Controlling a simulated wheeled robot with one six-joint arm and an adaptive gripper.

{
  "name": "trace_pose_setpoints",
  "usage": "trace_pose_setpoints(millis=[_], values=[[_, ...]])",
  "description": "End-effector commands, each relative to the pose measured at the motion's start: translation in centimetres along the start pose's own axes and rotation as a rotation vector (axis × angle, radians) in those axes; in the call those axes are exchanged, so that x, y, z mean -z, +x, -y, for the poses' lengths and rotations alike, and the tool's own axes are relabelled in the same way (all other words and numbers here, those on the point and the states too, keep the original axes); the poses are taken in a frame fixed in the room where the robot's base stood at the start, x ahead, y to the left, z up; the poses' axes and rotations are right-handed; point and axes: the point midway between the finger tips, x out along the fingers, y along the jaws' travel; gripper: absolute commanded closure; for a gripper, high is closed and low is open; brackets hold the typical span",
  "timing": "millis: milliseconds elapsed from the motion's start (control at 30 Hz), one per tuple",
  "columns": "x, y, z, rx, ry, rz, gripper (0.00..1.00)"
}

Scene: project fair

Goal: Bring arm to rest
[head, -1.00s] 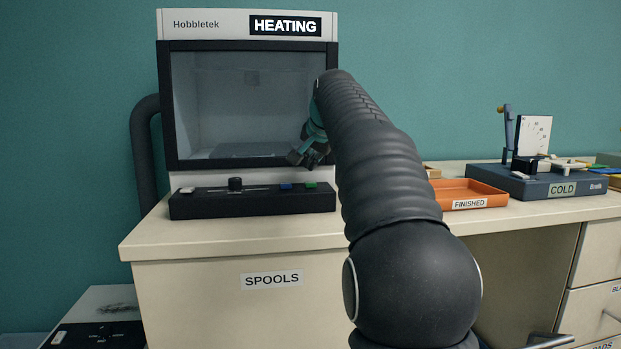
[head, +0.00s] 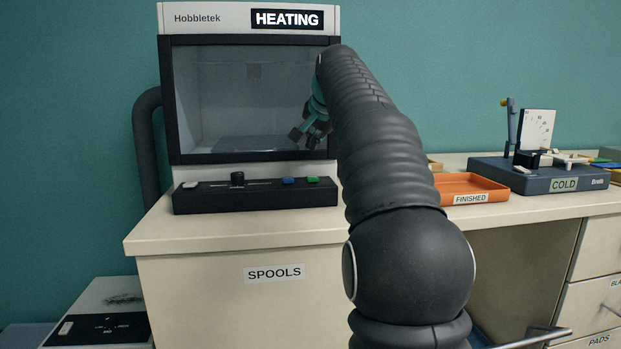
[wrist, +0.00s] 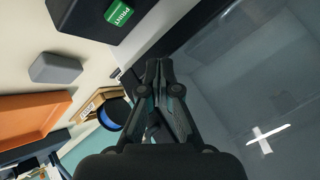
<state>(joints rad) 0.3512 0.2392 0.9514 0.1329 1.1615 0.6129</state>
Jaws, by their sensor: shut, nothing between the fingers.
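My gripper (head: 311,137) is in front of the right side of the enclosed Hobbletek machine (head: 240,100), whose display reads HEATING. My dark arm reaches up and forward from the lower right and hides the machine's right edge. In the wrist view my gripper (wrist: 160,68) has its fingers together, with nothing held. The machine's glass front (wrist: 250,90) fills the right of that view. The gripper's exact gap to the glass cannot be told.
A control bar (head: 255,194) with a knob, a blue button and a green button lies before the machine. An orange FINISHED tray (head: 473,184) and a COLD unit (head: 540,180) stand to the right. The counter's front left (head: 200,230) is clear.

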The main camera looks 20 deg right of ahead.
Motion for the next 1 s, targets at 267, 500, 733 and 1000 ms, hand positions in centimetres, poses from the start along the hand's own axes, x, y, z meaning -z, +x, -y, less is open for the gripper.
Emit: trace_pose_setpoints(millis=[267, 500, 733, 1000], values=[[-0.4, -0.2, 0.0, -0.001, -0.007, 0.003, 1.0], [-6.4, -2.5, -1.0, -0.012, -0.132, 0.052, 1.0], [-15.7, -5.2, -4.6, -0.027, -0.324, 0.123, 1.0], [-27.2, -7.1, -11.6, -0.031, -0.557, 0.207, 1.0]])
